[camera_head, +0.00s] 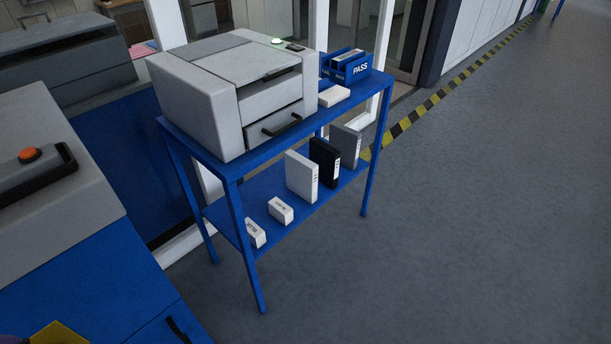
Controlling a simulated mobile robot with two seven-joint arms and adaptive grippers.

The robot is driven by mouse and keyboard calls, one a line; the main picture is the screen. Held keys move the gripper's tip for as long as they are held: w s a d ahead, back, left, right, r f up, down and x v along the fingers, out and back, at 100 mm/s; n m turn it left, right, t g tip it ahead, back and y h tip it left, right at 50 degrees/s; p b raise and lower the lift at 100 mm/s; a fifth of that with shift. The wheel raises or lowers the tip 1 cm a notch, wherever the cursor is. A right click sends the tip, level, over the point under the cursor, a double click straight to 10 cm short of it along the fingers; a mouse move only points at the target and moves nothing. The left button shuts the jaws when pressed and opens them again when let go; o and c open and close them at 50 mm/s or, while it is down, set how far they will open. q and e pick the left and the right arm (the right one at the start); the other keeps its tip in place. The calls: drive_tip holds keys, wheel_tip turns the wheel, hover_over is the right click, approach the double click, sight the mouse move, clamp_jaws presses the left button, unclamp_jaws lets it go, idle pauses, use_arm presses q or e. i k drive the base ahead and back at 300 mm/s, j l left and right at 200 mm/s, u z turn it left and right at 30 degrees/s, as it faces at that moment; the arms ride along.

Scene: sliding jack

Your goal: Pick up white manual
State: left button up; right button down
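A white manual (301,177) stands upright on the lower shelf of a blue table (382,96). A black manual (324,162) and a grey manual (346,147) stand upright to its right in a row. A small flat white item (334,97) lies on the table top beside the printer; I cannot tell what it is. Neither of my grippers is in view.
A grey printer (240,95) fills much of the table top, with blue PASS trays (346,66) behind. Small white boxes (280,211) sit on the lower shelf. A blue cabinet (90,285) is at left. The grey floor at right is clear.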

sight(302, 174)
drive_tip(key=i+l+u, duration=0.1)
drive_tip(key=u, duration=0.25)
drive_tip(key=i+l+u, duration=0.1)
drive_tip(key=u, duration=0.2)
drive_tip(key=i+l+u, duration=0.3)
drive_tip(key=i+l, duration=0.15)
drive_tip(key=l, duration=0.2)
drive_tip(key=i+l+u, duration=0.1)
drive_tip(key=l, duration=0.25)
drive_tip(key=i+l, duration=0.2)
drive_tip(key=l, duration=0.15)
drive_tip(key=i+l, duration=0.2)
drive_tip(key=l, duration=0.2)
drive_tip(key=i+l, duration=0.2)
drive_tip(key=l, duration=0.15)
drive_tip(key=i+l+u, duration=0.1)
drive_tip(key=l, duration=0.3)
drive_tip(key=i+l, duration=0.3)
drive_tip(key=l, duration=0.1)
